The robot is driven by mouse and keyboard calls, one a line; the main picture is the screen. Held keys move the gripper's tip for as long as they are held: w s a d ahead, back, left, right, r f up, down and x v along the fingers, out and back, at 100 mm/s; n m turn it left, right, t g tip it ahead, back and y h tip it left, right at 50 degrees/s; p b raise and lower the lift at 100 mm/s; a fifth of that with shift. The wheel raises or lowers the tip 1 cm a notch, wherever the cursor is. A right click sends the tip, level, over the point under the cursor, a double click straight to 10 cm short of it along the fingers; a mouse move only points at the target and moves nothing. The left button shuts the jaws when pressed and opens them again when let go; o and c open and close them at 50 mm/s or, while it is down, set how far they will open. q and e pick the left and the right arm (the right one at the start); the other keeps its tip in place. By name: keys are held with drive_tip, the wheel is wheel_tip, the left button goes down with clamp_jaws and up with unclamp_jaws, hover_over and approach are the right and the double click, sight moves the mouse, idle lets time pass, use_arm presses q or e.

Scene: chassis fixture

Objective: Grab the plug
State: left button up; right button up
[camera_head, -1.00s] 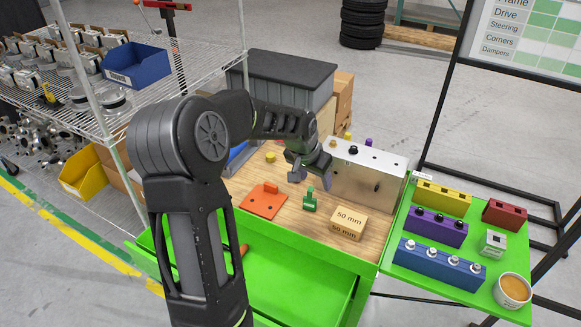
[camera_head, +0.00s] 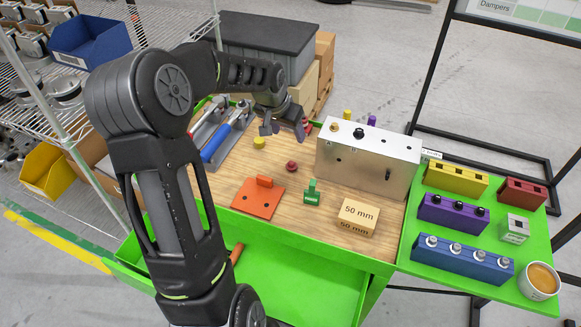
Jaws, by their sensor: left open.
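Several small plug-like pieces are in view, and I cannot tell which one is meant. A dark red one (camera_head: 291,166) and a yellow one (camera_head: 259,142) sit on the wooden tabletop (camera_head: 328,196). Another red piece (camera_head: 307,125) shows just beside the gripper's right finger, partly hidden. A yellow cylinder (camera_head: 347,115) and a purple one (camera_head: 371,120) stand behind the metal box (camera_head: 370,158). My left gripper (camera_head: 284,128) is open and points down over the back of the tabletop, above and behind the dark red piece. Nothing shows between its fingers. My right gripper is not in view.
An orange plate (camera_head: 258,202), a green block (camera_head: 312,194) and a 50 mm box (camera_head: 358,217) lie in front. Blue and red-handled tools rest in a grey tray at left.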

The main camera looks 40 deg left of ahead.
use_arm(q)
drive_tip(key=b, duration=0.7)
approach(292, 162)
drive_tip(key=f, duration=0.1)
drive_tip(key=shift+w+a+f, duration=0.15)
drive_tip(key=shift+w+a, duration=0.05)
drive_tip(key=shift+w, duration=0.05)
drive_tip(key=shift+p+x, duration=0.3)
drive_tip(key=shift+x, duration=1)
drive_tip(key=shift+d, duration=0.1)
